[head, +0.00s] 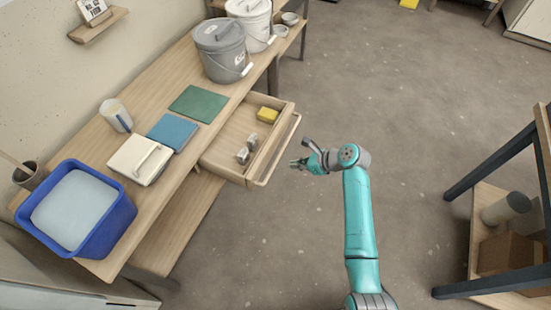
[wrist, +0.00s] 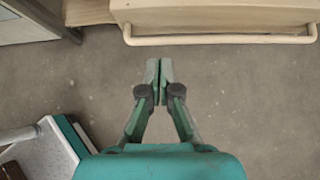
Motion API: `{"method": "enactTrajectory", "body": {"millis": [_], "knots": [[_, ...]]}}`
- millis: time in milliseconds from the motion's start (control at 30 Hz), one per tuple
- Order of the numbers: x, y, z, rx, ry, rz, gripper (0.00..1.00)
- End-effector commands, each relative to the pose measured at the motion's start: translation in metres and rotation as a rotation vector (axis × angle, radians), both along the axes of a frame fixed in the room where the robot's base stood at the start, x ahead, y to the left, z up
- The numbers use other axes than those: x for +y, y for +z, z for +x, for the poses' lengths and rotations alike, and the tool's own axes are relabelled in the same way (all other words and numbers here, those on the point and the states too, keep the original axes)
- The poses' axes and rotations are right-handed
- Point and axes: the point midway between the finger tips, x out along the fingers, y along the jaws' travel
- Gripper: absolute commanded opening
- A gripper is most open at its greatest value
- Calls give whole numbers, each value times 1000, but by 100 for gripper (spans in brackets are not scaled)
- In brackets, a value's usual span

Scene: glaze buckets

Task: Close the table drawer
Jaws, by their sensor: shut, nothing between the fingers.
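The table drawer (head: 226,152) is pulled out from the long side of the wooden table (head: 166,78). Its bar handle (head: 280,150) runs along the front. Inside lie a yellow block (head: 267,115) and small grey metal items (head: 247,149). My gripper (head: 296,164) is just outside the drawer front, close to the handle and apart from it. In the wrist view my gripper (wrist: 159,64) is shut and empty, with the drawer handle (wrist: 220,40) beyond the fingertips, up and to the right.
On the table stand a blue tub (head: 123,217), a white lidded box (head: 141,158), blue and green mats (head: 198,103), a cup (head: 116,115), and grey and white buckets (head: 220,52). A dark-legged shelf (head: 495,150) stands at right. The floor between is clear.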

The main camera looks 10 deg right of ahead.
Motion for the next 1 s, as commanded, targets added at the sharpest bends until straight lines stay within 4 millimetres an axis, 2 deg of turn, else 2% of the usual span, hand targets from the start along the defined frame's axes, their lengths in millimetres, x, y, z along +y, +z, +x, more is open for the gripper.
{"method": "enactTrajectory", "body": {"millis": [167, 600, 800, 1000], "knots": [[13, -14, 9, 1, 2, 0, 0], [62, -67, 44, -1, 3, -2, 0], [83, -65, 60, -4, 3, -3, 0], [91, -66, 65, -2, 1, -3, 0]]}}
